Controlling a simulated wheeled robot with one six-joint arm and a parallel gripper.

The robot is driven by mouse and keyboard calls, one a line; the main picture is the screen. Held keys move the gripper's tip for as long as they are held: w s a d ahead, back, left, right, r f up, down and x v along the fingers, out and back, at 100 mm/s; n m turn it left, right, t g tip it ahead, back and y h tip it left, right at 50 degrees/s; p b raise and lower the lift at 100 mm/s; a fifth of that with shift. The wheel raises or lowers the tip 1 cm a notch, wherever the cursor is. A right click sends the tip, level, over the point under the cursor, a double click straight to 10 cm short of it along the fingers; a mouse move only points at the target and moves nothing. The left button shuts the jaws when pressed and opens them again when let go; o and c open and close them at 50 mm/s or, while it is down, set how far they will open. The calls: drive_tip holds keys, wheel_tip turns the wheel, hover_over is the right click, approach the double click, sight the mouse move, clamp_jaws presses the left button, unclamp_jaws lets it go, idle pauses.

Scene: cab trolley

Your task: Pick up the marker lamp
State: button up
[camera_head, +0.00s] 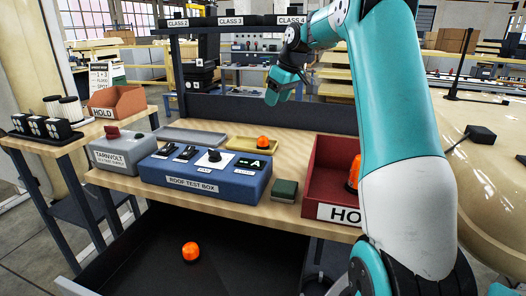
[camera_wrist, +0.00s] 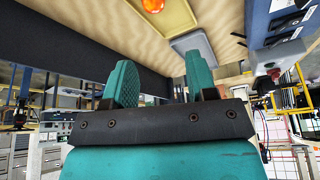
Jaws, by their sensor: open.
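Three orange marker lamps show in the head view. One lamp (camera_head: 263,142) sits in the yellow tray (camera_head: 240,146) on the bench. Another lamp (camera_head: 190,252) lies in the open dark drawer (camera_head: 240,262) below the bench. The third lamp (camera_head: 354,176) is in the red hold bin (camera_head: 326,168), partly hidden by my arm. My gripper (camera_head: 272,98) is raised above the back of the bench, apart from every lamp. In the wrist view my gripper (camera_wrist: 158,78) is open with nothing between its fingers. The tray lamp (camera_wrist: 153,5) shows at the top edge there, in its tray (camera_wrist: 168,24).
The blue roof test box (camera_head: 205,180), grey supply box (camera_head: 122,154) and green block (camera_head: 285,190) stand along the bench front. A grey tray (camera_head: 188,136) lies left of the yellow one. A dark panel (camera_head: 270,112) rises along the bench back. An orange hold bin (camera_head: 117,102) is at left.

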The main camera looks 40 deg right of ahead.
approach(264, 137)
drive_tip(key=x, duration=0.5)
drive_tip(key=shift+w+d+r+b, duration=0.1)
drive_tip(key=shift+d+b, duration=0.05)
drive_tip(key=shift+b, duration=0.2)
drive_tip(key=shift+x, duration=3.2)
drive_tip(key=c, duration=0.5)
